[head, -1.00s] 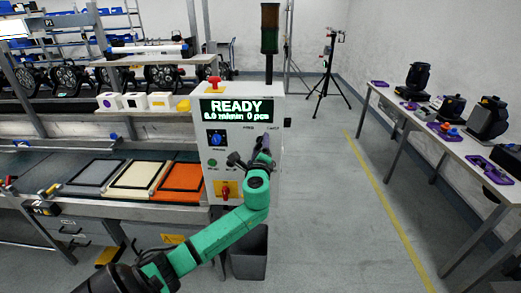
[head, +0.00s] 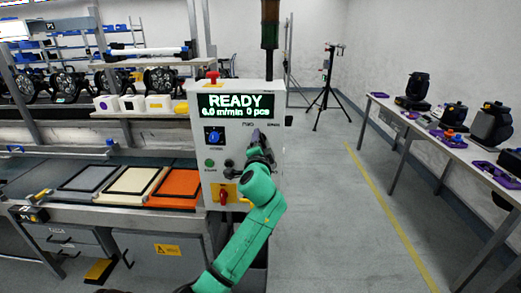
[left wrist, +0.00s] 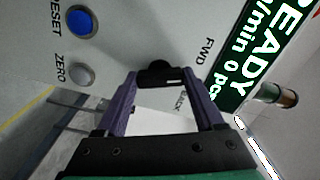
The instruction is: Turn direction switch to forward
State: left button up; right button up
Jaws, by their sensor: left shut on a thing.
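The direction switch is a small black knob (left wrist: 158,74) on the grey control panel (head: 240,178), with FWD and BACK labels beside it in the left wrist view. My left gripper (head: 257,147) reaches the right part of the panel below the display. In the left wrist view its purple fingers (left wrist: 160,84) are closed around the knob, one on each side. I cannot tell which label the knob points to. In the head view the gripper hides the switch. My right gripper is not in view.
The display (head: 237,105) reads READY. A blue RESET button (left wrist: 82,20) and a grey ZERO button (left wrist: 82,74) show near the switch. Open floor lies right.

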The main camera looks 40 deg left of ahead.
pick_arm(q)
jog(key=shift+n+b, duration=0.8)
jog(key=shift+n, duration=0.8)
jog(key=o, duration=1.4)
jog(key=b+v, duration=0.3)
jog(key=v, duration=1.1)
jog(key=shift+s+d, duration=0.2)
